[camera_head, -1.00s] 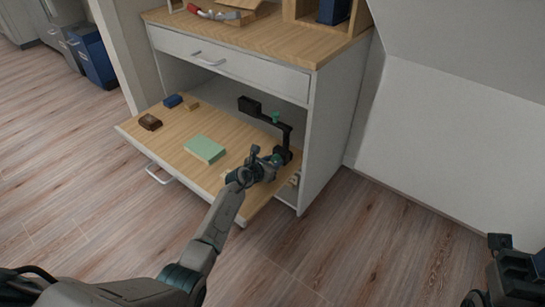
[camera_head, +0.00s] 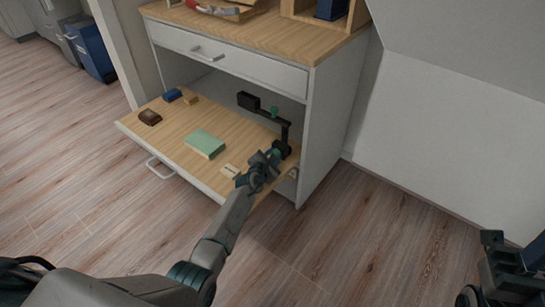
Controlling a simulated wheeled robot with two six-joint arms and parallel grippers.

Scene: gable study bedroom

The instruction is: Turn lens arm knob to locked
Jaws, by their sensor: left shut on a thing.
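The lens arm (camera_head: 284,131) is a black bent post with a dark box-shaped head (camera_head: 248,101) at its left end. It stands at the right rear of the wooden pull-out shelf. A green knob (camera_head: 275,112) sits on top of its upper arm. My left gripper (camera_head: 273,156) is at the foot of the post, shut on a small green part (camera_head: 276,152) there, mostly hidden by the fingers. I cannot tell whether that part is locked. My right gripper (camera_head: 493,240) is at the right edge, away from the cabinet; its fingers are too unclear to judge.
The pull-out shelf (camera_head: 172,134) holds a green block (camera_head: 204,144), a brown item (camera_head: 149,117), a blue item (camera_head: 172,95) and small tan pieces. The cabinet's right side wall (camera_head: 334,120) stands close to the lens arm. Floor in front is clear.

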